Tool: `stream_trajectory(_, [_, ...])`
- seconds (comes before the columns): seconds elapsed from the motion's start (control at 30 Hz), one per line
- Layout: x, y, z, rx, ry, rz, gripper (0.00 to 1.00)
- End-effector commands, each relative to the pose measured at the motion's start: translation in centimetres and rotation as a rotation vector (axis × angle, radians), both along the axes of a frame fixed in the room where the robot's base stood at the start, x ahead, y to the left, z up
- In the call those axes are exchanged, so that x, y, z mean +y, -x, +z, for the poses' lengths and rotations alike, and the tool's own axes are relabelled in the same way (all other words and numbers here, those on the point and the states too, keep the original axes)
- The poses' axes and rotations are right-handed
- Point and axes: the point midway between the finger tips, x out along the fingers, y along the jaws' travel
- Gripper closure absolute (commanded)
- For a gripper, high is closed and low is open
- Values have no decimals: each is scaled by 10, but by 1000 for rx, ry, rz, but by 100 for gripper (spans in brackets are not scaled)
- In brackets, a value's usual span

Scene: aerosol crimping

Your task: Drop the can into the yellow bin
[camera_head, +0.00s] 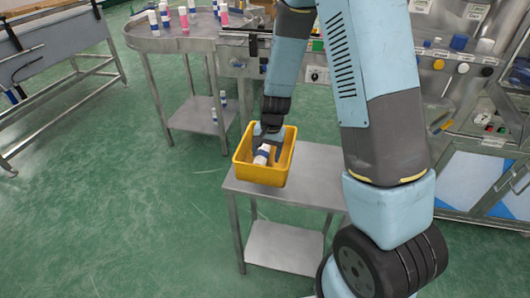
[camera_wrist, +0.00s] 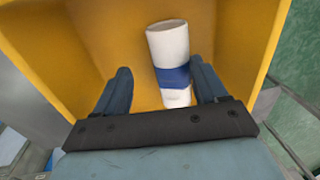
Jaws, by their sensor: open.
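The yellow bin (camera_head: 265,175) stands on a small steel table in the head view. My gripper (camera_head: 267,152) reaches down into it from above. A white can with a blue band (camera_head: 262,154) is inside the bin, below my fingers. In the wrist view the can (camera_wrist: 168,42) lies in the yellow bin (camera_wrist: 85,35), close to the right finger. My gripper (camera_wrist: 160,88) is open, with a gap between the left finger and the can. The can's near end is partly hidden by my gripper.
The small steel table (camera_head: 318,178) has free room right of the bin. A rounded steel table (camera_head: 165,42) with several cans stands at the back left. A machine with buttons (camera_head: 465,65) is at the right.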

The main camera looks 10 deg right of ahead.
Motion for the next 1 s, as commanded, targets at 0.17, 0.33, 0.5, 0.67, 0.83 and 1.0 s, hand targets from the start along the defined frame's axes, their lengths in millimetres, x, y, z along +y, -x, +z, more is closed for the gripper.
stream_trajectory(0.17, [0, 0, 3, -2, 0, 1, 28])
stream_trajectory(0.33, [0, 0, 20, -4, -1, 3, 28])
stream_trajectory(0.5, [-3, 1, 48, -4, -2, 2, 28])
stream_trajectory(0.67, [-6, 3, 75, -4, -2, 3, 28])
stream_trajectory(0.83, [-9, 4, 103, -4, -2, 1, 28])
stream_trajectory(1.0, [-11, 5, 122, -3, -1, 1, 28])
